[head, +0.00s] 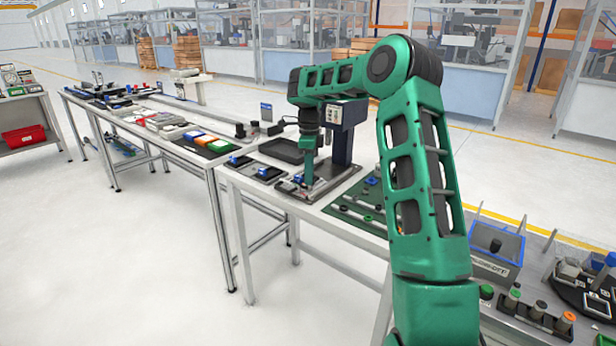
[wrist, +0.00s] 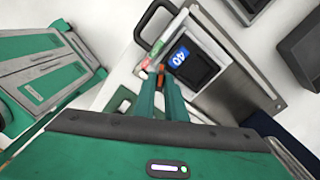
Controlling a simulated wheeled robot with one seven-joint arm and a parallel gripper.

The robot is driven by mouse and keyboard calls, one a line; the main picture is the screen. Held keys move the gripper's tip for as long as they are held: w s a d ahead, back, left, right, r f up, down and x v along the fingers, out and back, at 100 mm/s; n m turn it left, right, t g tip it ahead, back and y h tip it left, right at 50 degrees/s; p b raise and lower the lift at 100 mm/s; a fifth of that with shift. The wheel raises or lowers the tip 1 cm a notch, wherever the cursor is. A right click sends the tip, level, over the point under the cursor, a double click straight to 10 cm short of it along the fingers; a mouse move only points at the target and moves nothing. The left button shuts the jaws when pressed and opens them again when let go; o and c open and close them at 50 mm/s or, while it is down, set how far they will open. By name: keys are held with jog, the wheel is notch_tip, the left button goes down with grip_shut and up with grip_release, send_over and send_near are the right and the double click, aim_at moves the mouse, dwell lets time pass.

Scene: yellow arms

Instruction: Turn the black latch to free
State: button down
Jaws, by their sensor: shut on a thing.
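My gripper (wrist: 160,76) points down at a metal fixture plate (wrist: 212,92) in the wrist view. Its two green fingers are close together, shut on a small part with a little orange or red showing at the tips. This part appears to be the black latch; the fingers hide most of it. In the head view my gripper (head: 308,190) is low over the same plate (head: 338,172), and the latch cannot be made out there.
A dark blue post with a box-shaped head (head: 344,118) stands right behind my gripper. Small trays with blue parts (head: 258,172) lie to the left. A green mat (head: 352,205) with rods lies to the right. A grey bin (head: 497,248) stands farther right.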

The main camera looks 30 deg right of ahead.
jog(key=n, duration=1.2)
jog(key=shift+a, duration=0.1)
jog(key=shift+w+r, duration=0.1)
jog(key=shift+a, duration=0.1)
dwell(0.3)
jog(key=c, duration=1.8)
grip_release()
jog(key=shift+w, duration=0.1)
